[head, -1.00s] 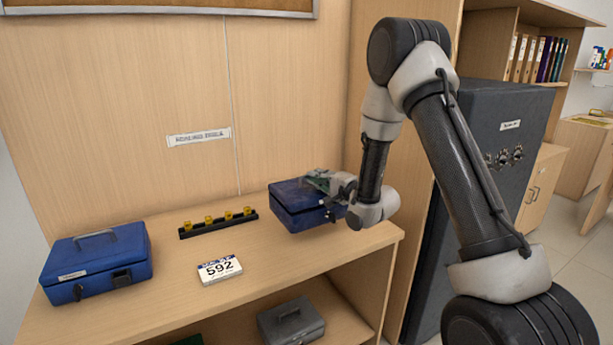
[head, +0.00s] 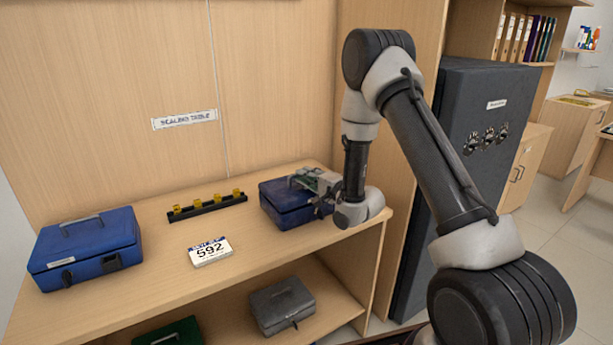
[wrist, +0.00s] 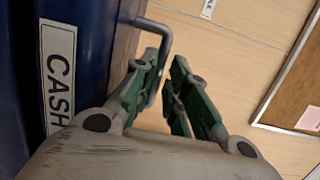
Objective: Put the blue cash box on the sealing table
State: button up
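The dark blue cash box (head: 283,213) rests on the right part of the sealing table (head: 150,285), whose wall label (head: 185,120) reads "SEALING TABLE". In the wrist view its side with a "CASH" label (wrist: 59,75) and its grey handle (wrist: 153,27) fill the left. My gripper (head: 306,190) is at the box's right side, by the handle. The wrist view shows its green-padded fingers (wrist: 168,75) apart, with a gap between them. The handle passes close by the left finger, which partly hides it.
A brighter blue cash box (head: 85,248) stands at the table's left. A black strip with yellow pieces (head: 207,206) and a "592" card (head: 210,251) lie between the boxes. Grey (head: 282,307) and green (head: 170,333) boxes are on the shelf below. A dark safe (head: 480,120) stands right.

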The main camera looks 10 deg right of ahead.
jog(key=shift+o, duration=1)
jog(key=v, duration=1.2)
jog(key=s+d+r+n+g+h, duration=0.2)
jog(key=d+r+n+h, duration=0.25)
jog(key=r, duration=0.25)
jog(key=s+d+r+n+g+h, duration=0.3)
jog(key=d+r+h, duration=0.15)
jog(key=r, duration=0.25)
jog(key=s+r+n+g, duration=0.2)
jog(key=s+r+g, duration=0.1)
jog(key=s, duration=1.1)
jog(key=s+r+n+g, duration=0.2)
jog(key=s+g, duration=0.1)
jog(key=s, duration=1.1)
jog(key=shift+s+d+r+n, duration=0.25)
jog(key=shift+r+n, duration=0.1)
jog(key=shift+r, duration=0.05)
jog(key=shift+w, duration=0.1)
jog(key=shift+c, duration=0.4)
